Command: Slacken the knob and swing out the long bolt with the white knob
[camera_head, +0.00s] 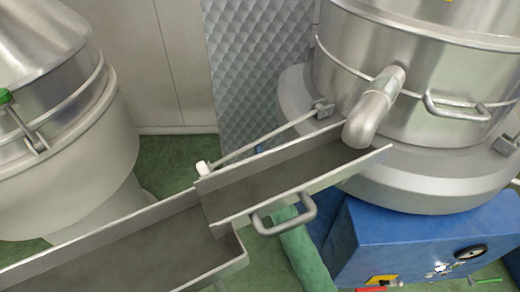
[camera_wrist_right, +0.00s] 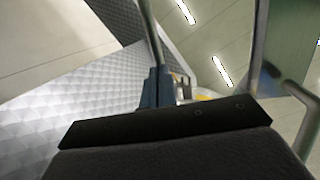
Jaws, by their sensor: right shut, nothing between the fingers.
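The long bolt (camera_head: 265,138) is a thin metal rod. It runs from a bracket (camera_head: 323,108) on the right steel machine (camera_head: 420,90) down and to the left, above the trough. The white knob (camera_head: 203,168) is at its lower free end, beside the step in the trough. The bolt stands well out from the machine's side. My right gripper (camera_wrist_right: 155,88) shows in the wrist view with its fingers together, nothing seen held. A thin rod rises behind its fingertips there; I cannot tell which rod. In the head view I cannot make the gripper out clearly. My left gripper is not seen.
A metal trough (camera_head: 215,240) with a handle (camera_head: 285,216) slopes beneath the bolt. A bent outlet pipe (camera_head: 373,112) hangs over its upper end. A blue box (camera_head: 420,245) stands below the machine. Another steel machine (camera_head: 60,150) with a green knob (camera_head: 5,96) is at left.

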